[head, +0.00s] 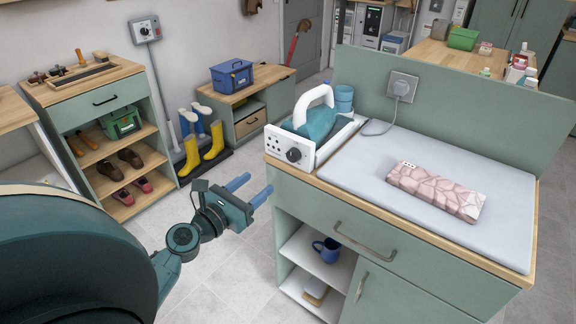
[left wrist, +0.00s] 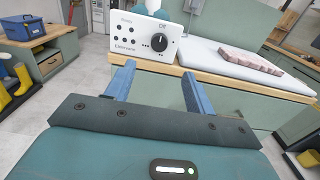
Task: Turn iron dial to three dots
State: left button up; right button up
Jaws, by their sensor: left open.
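The iron (head: 318,122), teal with a white handle, rests on its white station at the left end of the counter. The station's front panel (head: 288,149) carries a black dial (head: 293,155) on its right and several black dots on its left. In the left wrist view the dial (left wrist: 159,42) sits under the word "Off", with dots around it. My left gripper (head: 249,188) is open and empty, in front of and below the panel, apart from the dial. Its blue fingers (left wrist: 159,86) point toward the panel in the left wrist view. My right gripper is not in view.
A folded pink patterned towel (head: 437,190) lies on the grey ironing mat (head: 345,167). The counter's wooden edge (head: 400,232) and drawer handle (head: 364,243) are near my gripper. A blue toolbox (head: 232,75), boots and a shelf stand at left. The floor between is clear.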

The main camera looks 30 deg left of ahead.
aim_at(291, 156)
pick_arm(q)
jog(key=w, duration=0.8)
jog(key=w+d+p, duration=0.1)
jog(key=w, duration=0.4)
jog(key=shift+c, duration=0.2)
jog(key=c, duration=0.9)
